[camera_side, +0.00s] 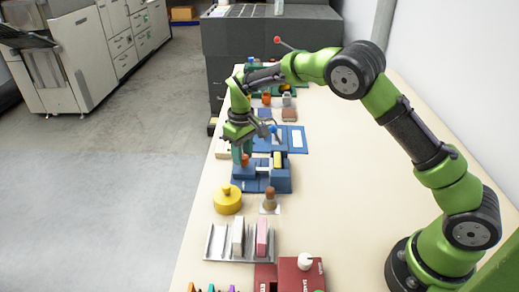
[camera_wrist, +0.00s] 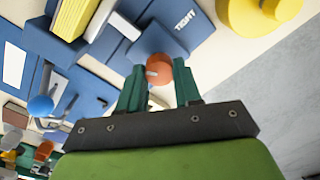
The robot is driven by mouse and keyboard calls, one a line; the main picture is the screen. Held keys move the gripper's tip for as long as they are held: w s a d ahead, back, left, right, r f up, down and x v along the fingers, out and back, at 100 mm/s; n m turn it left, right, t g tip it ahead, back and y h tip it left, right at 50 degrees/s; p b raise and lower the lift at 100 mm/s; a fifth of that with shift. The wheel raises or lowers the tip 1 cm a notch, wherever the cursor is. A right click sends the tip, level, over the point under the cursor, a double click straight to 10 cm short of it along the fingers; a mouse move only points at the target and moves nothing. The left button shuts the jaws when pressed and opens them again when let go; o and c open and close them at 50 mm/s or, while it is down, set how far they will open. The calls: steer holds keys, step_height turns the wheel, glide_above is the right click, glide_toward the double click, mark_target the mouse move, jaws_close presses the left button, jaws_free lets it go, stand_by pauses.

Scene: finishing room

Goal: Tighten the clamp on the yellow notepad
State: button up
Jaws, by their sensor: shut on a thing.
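The clamp is a blue fixture (camera_side: 280,185) with an orange knob (camera_side: 245,160) at its left; in the wrist view the knob (camera_wrist: 160,70) carries a pale mark. The word TIGHT is printed on the blue base (camera_wrist: 200,35) beside it. The yellow notepad (camera_side: 278,159) sits in the fixture and shows at the upper left of the wrist view (camera_wrist: 75,15), beside a white block (camera_wrist: 100,18). My gripper (camera_side: 242,153) points down over the knob. Its green fingers (camera_wrist: 159,76) are shut on the knob, one on each side. The underside of the knob is hidden.
A yellow round pot (camera_side: 227,201) and a brown-handled stamp (camera_side: 269,199) stand nearer the side camera. A second blue fixture with a blue ball (camera_wrist: 41,105) is close to my gripper.

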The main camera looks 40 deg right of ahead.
steer(key=m, duration=0.4)
steer(key=shift+m, duration=0.3)
steer(key=m, duration=0.5)
steer(key=shift+d+m, duration=0.1)
steer(key=shift+m, duration=0.2)
steer(key=m, duration=0.4)
steer(key=shift+s+r, duration=0.1)
steer(key=m, duration=0.5)
steer(key=shift+m, duration=0.3)
steer(key=o, duration=1)
steer(key=shift+o, duration=0.2)
